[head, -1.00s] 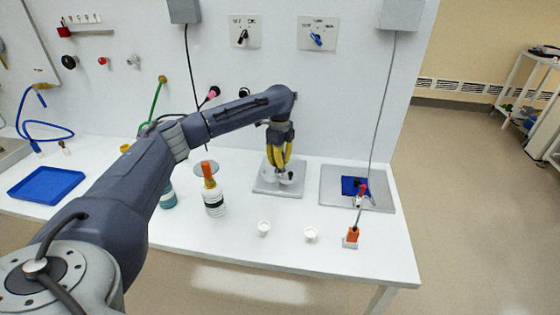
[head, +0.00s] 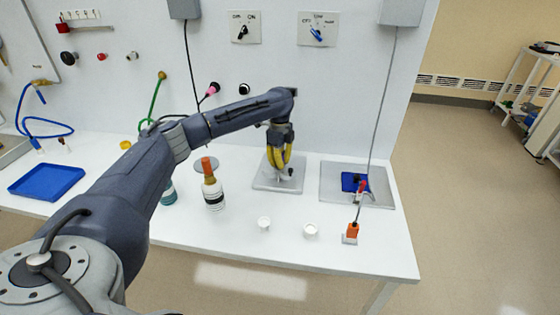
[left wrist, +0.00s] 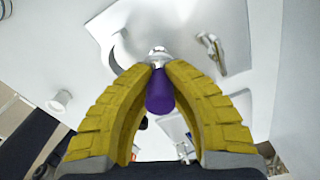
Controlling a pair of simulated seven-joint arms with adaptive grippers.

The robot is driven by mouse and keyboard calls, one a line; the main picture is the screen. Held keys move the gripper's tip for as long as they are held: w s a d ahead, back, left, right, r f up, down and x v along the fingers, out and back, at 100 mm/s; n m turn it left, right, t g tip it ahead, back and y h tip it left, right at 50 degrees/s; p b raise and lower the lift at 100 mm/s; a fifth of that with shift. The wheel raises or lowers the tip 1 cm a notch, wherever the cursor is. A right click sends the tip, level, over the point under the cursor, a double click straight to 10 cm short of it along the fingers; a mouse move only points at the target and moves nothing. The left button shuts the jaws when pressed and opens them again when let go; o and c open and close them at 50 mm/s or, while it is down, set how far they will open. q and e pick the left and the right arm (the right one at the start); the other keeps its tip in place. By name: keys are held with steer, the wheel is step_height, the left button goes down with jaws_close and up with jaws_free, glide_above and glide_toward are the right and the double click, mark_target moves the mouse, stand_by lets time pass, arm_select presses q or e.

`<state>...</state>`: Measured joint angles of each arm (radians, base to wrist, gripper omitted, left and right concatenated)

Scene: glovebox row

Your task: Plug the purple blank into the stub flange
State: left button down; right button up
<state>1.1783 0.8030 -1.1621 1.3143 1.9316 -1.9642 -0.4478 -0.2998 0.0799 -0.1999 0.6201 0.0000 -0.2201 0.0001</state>
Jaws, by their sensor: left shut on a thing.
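My left gripper (head: 279,165) has yellow fingers and points down over a grey plate (head: 262,185) on the white bench. In the left wrist view the gripper (left wrist: 160,75) is shut on the purple blank (left wrist: 160,95), which sits between the fingertips. The blank cannot be made out in the head view. A shiny round metal fitting (left wrist: 158,52), likely the stub flange, shows just beyond the fingertips. It is partly hidden by the fingers, and I cannot tell whether the blank touches it. My right gripper is not in view.
Two small white cups (head: 264,223) (head: 311,230) stand in front. A blue tray (head: 47,181) is far left.

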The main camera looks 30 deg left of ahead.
arm_select(q)
steer(key=c, duration=1.4)
jaws_free()
